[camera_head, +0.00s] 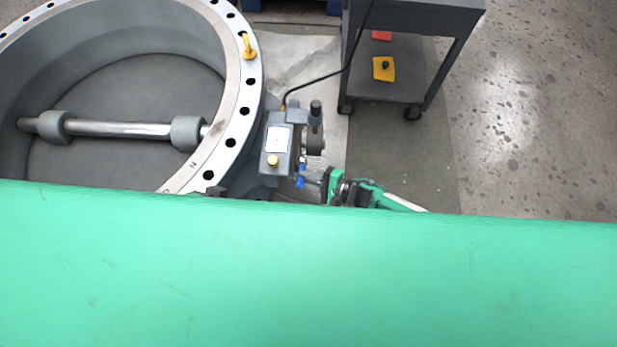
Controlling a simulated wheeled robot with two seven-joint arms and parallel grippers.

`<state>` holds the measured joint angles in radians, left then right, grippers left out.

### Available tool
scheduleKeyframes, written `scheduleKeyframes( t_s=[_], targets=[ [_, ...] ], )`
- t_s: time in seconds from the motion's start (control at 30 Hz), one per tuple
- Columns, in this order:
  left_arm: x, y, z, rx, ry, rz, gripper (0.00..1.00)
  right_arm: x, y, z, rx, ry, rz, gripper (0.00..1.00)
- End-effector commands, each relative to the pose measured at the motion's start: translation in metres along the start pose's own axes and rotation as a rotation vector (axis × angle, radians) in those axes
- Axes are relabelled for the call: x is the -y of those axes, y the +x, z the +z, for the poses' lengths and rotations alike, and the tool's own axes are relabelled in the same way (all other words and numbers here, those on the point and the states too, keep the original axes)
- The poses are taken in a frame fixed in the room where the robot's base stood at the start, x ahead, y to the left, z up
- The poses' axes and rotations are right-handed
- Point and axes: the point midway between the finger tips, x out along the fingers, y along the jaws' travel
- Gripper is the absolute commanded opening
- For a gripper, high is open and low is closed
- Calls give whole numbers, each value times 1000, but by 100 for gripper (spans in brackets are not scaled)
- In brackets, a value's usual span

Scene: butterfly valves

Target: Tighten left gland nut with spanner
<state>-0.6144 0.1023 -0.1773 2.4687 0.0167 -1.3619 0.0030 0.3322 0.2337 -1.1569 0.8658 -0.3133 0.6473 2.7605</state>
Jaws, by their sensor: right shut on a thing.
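My right gripper (328,186), green and dark, comes in from the right just beside the grey actuator on the valve's flange. It is shut on a small grey metal piece, which looks like the spanner; little of it shows. Two small blue parts sit by the actuator's lower right side, close to the gripper's tip. I cannot make out the left gland nut or whether the spanner touches it. My left gripper is not in view.
The butterfly valve (244,88) has a holed flange ring and a yellow lifting eye (248,46). The actuator (275,150) carries a black cable. A dark cart (415,20) stands behind on the grey floor. A broad green surface hides the lower half.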

Motion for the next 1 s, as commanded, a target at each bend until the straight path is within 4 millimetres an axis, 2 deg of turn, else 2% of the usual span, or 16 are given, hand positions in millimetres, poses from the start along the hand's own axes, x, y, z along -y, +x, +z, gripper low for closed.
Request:
scheduleKeyframes(
  t_s=[0.53,1.0],
  targets=[
    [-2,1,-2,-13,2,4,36,0,-1,0,0,-8,-5,0],
    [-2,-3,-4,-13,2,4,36,0,-21,-9,0,-10,-5,0]
  ],
)
